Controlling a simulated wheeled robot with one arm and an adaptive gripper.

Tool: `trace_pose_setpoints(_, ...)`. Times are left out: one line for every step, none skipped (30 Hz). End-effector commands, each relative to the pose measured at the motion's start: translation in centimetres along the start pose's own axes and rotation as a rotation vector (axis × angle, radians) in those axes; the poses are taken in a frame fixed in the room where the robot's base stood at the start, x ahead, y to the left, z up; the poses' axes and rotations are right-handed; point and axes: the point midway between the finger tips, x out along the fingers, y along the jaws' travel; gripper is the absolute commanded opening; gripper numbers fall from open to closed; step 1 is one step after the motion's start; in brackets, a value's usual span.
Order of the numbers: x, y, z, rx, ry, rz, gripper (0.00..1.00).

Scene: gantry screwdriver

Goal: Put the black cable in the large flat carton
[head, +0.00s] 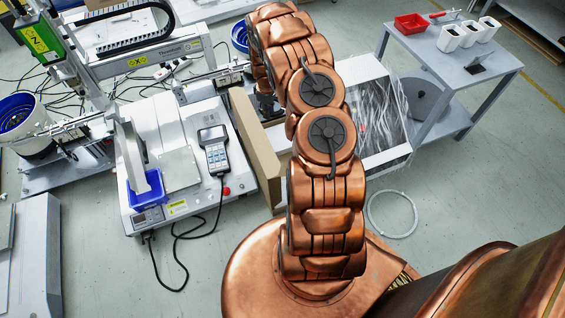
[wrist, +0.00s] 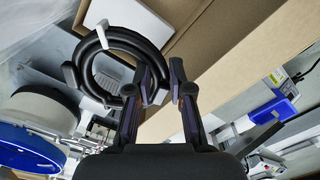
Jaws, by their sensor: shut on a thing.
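The black cable (wrist: 112,40) is a round coil with light ties in the wrist view. My gripper (wrist: 164,82) is shut on the coil's right side, near its lower right edge. The brown large flat carton (wrist: 218,48) lies beyond the coil and fingers, with its wall running diagonally to the upper right. In the head view the carton (head: 254,142) stands right of the white machine, partly hidden by my arm. My gripper and the cable are hidden behind my arm there. I cannot tell the coil's height over the carton.
A white machine (head: 180,110) with a handheld pendant (head: 214,150) and blue tray (head: 146,212) stands left of the carton. A film-wrapped surface (head: 375,110) lies to its right. A grey table (head: 425,45) holds a red bin (head: 410,23) and white cups. Blue-rimmed bowl feeder (head: 20,112) stands far left.

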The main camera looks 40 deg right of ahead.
Motion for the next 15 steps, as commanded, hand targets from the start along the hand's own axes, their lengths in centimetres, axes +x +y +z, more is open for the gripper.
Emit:
trace_pose_setpoints(2.4,0.6,1.2,-0.010,-0.007,0.001,0.00)
trace_pose_setpoints(3.7,0.9,1.9,-0.018,-0.012,0.001,0.00)
trace_pose_setpoints(5.4,1.1,2.7,-0.032,-0.018,0.001,0.00)
trace_pose_setpoints(6.7,1.4,3.4,-0.041,-0.022,0.002,0.00)
trace_pose_setpoints(7.9,1.6,4.0,-0.052,-0.024,0.004,0.00)
trace_pose_setpoints(9.6,2.0,4.9,-0.066,-0.025,0.007,0.00)
trace_pose_setpoints(11.0,2.1,5.6,-0.076,-0.026,0.006,0.00)
trace_pose_setpoints(12.4,2.1,6.3,-0.089,-0.028,0.004,0.00)
trace_pose_setpoints(14.0,2.2,7.1,-0.106,-0.029,0.004,0.00)
trace_pose_setpoints(15.2,2.3,7.7,-0.115,-0.027,0.004,0.00)
trace_pose_setpoints(16.4,2.2,8.2,-0.127,-0.024,0.004,0.00)
trace_pose_setpoints(17.9,2.1,8.9,-0.142,-0.022,0.002,0.00)
trace_pose_setpoints(18.9,2.1,9.3,-0.153,-0.020,0.001,0.00)
trace_pose_setpoints(19.8,2.0,9.7,-0.164,-0.017,0.001,0.00)
trace_pose_setpoints(20.9,1.8,10.2,-0.174,-0.013,-0.001,0.00)
